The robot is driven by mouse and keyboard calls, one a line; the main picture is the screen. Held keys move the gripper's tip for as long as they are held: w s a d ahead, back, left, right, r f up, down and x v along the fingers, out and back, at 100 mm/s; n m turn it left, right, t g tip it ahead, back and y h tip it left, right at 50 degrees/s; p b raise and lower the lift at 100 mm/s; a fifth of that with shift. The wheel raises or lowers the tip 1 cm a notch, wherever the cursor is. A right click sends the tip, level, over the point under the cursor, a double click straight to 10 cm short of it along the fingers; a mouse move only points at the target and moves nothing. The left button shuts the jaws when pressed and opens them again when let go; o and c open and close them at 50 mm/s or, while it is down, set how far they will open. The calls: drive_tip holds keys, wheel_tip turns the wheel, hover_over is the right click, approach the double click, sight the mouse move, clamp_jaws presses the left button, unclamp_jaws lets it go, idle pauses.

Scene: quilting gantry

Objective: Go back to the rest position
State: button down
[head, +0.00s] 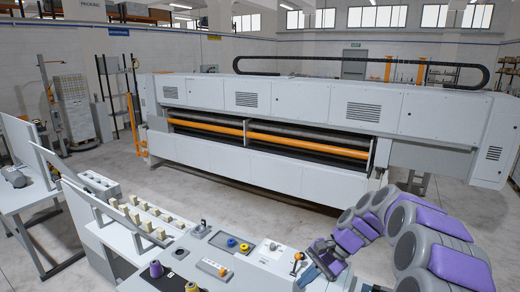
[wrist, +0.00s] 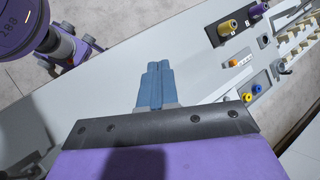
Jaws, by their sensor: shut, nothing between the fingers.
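My gripper (wrist: 157,68) shows in the wrist view as two blue fingers side by side, shut and empty. They point over the pale surface of the control console (wrist: 108,75). In the head view my purple and grey arm comes in from the right, and its blue gripper end (head: 318,275) is low over the right part of the console (head: 262,278). I cannot tell the exact gap between the fingertips and the console. No thing is held.
Yellow (head: 231,242) and blue (head: 244,247) knobs, an orange-topped lever (head: 297,258) and thread spools (head: 156,269) stand on the console. A rack of cream pegs (head: 135,217) is at left. The long quilting machine (head: 270,125) stands behind, with open floor (head: 215,195) between.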

drive_tip(key=s+a+f+n+h+b, duration=0.1)
drive_tip(key=s+n+h+b, duration=0.25)
drive_tip(key=s, duration=0.95)
drive_tip(key=s+a+f+n+h+b, duration=0.1)
drive_tip(key=s+f+n+h+b, duration=0.2)
drive_tip(key=s, duration=1.1)
drive_tip(key=s+d+f+n+h+b, duration=0.1)
drive_tip(key=s+d+f+n+b, duration=0.1)
drive_tip(key=s, duration=0.7)
drive_tip(key=shift+s+d+f+b, duration=0.3)
drive_tip(key=shift+d+f, duration=0.3)
drive_tip(key=shift+d, duration=0.3)
